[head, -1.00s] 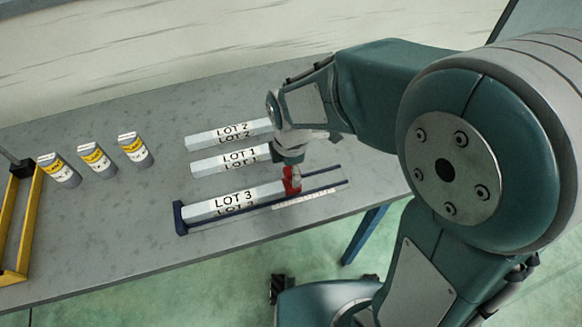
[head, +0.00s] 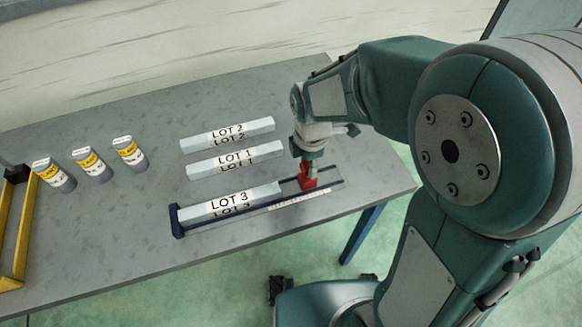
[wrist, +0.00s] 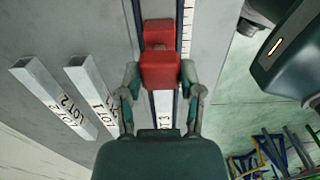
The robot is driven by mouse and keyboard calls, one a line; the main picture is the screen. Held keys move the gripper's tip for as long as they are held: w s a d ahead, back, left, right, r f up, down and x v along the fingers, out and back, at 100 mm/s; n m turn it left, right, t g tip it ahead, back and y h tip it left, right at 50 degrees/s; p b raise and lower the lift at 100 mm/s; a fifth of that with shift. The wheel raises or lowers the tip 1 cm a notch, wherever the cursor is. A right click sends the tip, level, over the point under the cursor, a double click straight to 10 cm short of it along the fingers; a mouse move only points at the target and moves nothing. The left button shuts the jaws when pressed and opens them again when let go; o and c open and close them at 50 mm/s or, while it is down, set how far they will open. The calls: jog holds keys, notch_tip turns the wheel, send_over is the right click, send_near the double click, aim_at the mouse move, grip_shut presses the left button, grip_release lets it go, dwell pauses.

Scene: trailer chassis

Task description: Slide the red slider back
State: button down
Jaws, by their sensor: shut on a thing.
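The red slider (head: 308,174) sits on the dark blue rail frame (head: 178,220), toward its right end. It also shows in the wrist view (wrist: 159,66), between the fingers. My gripper (wrist: 160,84) is shut on the red slider; its two fingers press on either side of it. In the head view the wrist stands above the slider and the fingertips are partly hidden. The LOT 3 bar (head: 229,201) lies in the rail frame at its left part, with a gap between it and the slider.
The LOT 1 bar (head: 235,160) and LOT 2 bar (head: 227,134) lie on the grey table (head: 110,225) behind the rail. Several yellow-labelled cylinders (head: 91,165) and a yellow frame (head: 14,235) stand at the left. A white ruler strip (head: 299,199) runs along the rail's front.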

jog(key=d, duration=0.1)
jog(key=w+d, duration=0.1)
jog(key=d, duration=0.3)
jog(key=shift+w, duration=0.4)
jog(key=shift+a, duration=0.1)
jog(key=shift+c, duration=1.5)
grip_release()
jog(key=shift+o, duration=0.3)
jog(key=shift+d, duration=0.25)
jog(key=shift+a, duration=0.1)
